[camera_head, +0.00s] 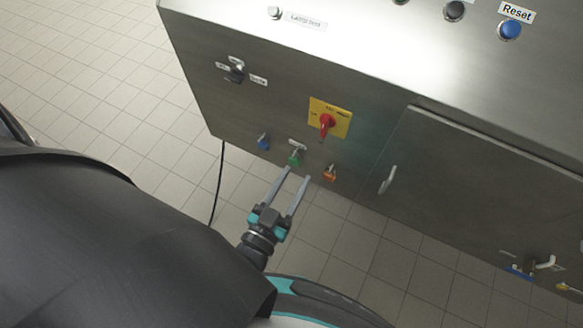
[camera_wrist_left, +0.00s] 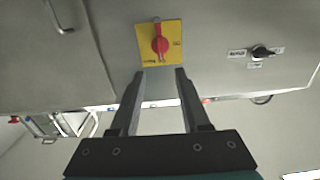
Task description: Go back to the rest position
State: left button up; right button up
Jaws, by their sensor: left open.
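My left gripper (camera_head: 299,176) is open and empty. In the head view it is in front of the steel cabinet's lower edge, with its fingertips near the green connector (camera_head: 295,158) and the orange connector (camera_head: 330,173). In the left wrist view the two fingers of the left gripper (camera_wrist_left: 162,72) point toward the red rotary switch (camera_wrist_left: 160,45) on its yellow plate, with nothing between them. The red switch also shows in the head view (camera_head: 326,122). I cannot tell whether the fingertips touch the cabinet. My right gripper is not in view.
The steel cabinet (camera_head: 375,120) fills the upper right. It carries a black selector (camera_head: 236,73), a blue connector (camera_head: 263,142), a door handle (camera_head: 388,180) and a blue Reset button (camera_head: 509,29). A black cable (camera_head: 217,185) hangs to the tiled floor (camera_head: 100,80), which is clear at left.

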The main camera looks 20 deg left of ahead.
pick_arm(q)
jog(key=shift+s, duration=0.25)
dwell(0.4)
jog(key=s+f+m+g+h+b, duration=0.1)
jog(key=s+f+g, duration=0.25)
jog(key=f, duration=0.65)
jog(key=s+f+g+b, duration=0.1)
jog(key=s+f+g, duration=0.25)
jog(key=f, duration=0.75)
pick_arm(e)
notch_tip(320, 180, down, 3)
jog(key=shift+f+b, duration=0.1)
jog(key=shift+b, duration=0.5)
pick_arm(q)
jog(key=s+a+f+g, duration=0.3)
jog(key=s+f+g, duration=0.2)
jog(key=s, duration=0.4)
jog(key=s+a+f+g+y, duration=0.1)
jog(key=s+a+f+g, duration=0.2)
jog(key=s+f+g, duration=0.2)
jog(key=s+f, duration=0.3)
jog(key=s, duration=0.1)
jog(key=shift+m+y, duration=0.3)
jog(key=shift+m, duration=0.1)
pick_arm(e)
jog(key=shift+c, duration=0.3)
